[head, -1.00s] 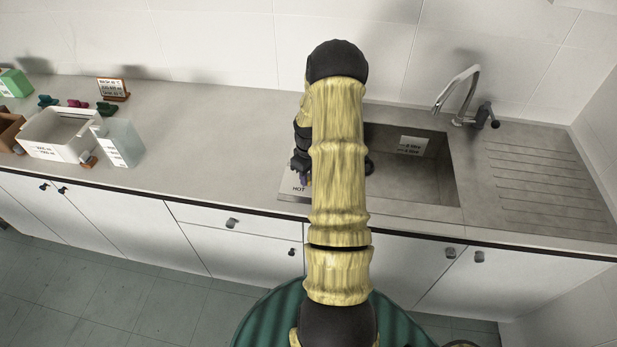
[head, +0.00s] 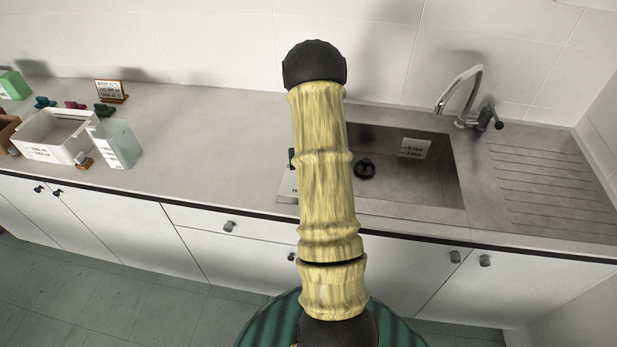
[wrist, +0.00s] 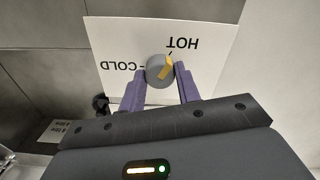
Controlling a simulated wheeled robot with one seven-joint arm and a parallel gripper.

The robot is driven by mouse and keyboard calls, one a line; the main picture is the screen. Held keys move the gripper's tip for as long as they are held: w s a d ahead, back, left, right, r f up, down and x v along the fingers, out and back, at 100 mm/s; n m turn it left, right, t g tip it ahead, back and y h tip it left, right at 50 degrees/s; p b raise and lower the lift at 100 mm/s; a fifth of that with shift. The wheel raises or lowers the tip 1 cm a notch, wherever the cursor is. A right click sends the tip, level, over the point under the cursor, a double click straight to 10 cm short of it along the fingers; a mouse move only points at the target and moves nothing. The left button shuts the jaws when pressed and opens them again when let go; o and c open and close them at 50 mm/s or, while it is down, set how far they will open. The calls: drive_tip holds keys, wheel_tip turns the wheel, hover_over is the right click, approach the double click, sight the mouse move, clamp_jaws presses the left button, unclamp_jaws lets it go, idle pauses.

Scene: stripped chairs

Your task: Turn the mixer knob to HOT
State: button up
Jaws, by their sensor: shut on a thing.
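The mixer knob (wrist: 154,75) is a round grey dial with a yellow pointer, on a white plate (wrist: 115,40) printed HOT and COLD, both upside down in the wrist view. The pointer leans up and slightly right, toward the tick by HOT and away from the COLD tick at the left. My gripper (wrist: 160,74) has its two purple fingers on either side of the knob, shut on it. In the head view my arm covers the gripper and knob; only a sliver of the plate (head: 287,186) shows.
The sink (head: 430,180) lies just right of my arm, with a tap (head: 461,95) behind it. A white bin (head: 50,140) and a pale translucent container (head: 121,145) stand at the counter's left. The counter between them and my arm is clear.

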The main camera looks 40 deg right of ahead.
idle(0.3)
drive_tip(key=o, duration=1)
drive_tip(key=shift+r, duration=0.1)
wheel_tip(320, 180, up, 17)
drive_tip(key=b, duration=0.3)
drive_tip(key=shift+a, duration=0.1)
